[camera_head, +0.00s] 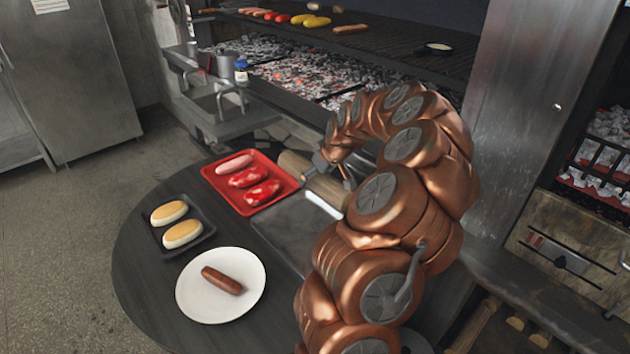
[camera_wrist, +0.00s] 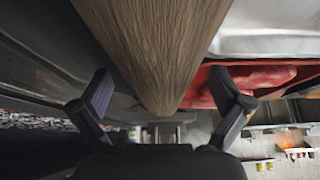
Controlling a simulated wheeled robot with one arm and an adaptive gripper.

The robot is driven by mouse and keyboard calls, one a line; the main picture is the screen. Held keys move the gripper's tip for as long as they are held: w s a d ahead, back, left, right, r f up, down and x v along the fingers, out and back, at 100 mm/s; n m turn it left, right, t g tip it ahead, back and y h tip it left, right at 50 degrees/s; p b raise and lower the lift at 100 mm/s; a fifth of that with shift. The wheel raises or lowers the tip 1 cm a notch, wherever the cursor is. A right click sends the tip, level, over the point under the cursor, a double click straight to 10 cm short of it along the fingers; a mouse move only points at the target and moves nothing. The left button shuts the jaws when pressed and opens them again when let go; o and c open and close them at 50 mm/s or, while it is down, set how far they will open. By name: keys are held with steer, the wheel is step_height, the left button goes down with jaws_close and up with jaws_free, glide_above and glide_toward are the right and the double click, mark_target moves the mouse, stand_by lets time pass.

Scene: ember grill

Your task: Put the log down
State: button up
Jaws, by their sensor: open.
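The log (camera_wrist: 155,45) is brown grained wood and fills the upper middle of the wrist view. In the head view the log (camera_head: 297,165) shows beside the red tray, at the far side of the round dark table (camera_head: 140,270), partly hidden by my gripper. My gripper (camera_head: 331,177) is open at the log. In the wrist view the fingers of my gripper (camera_wrist: 160,75) stand on either side of the log, with gaps showing. I cannot tell whether the log's whole underside rests on the table.
A dark tray (camera_head: 166,245) with two buns and a white plate (camera_head: 195,300) with a sausage are nearer. A grey board (camera_head: 293,235) lies beside my arm. The grill with glowing coals (camera_head: 320,75) is behind.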

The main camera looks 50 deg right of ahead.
steer(key=shift+f, duration=0.1)
stand_by(0.5)
steer(key=c, duration=1.9)
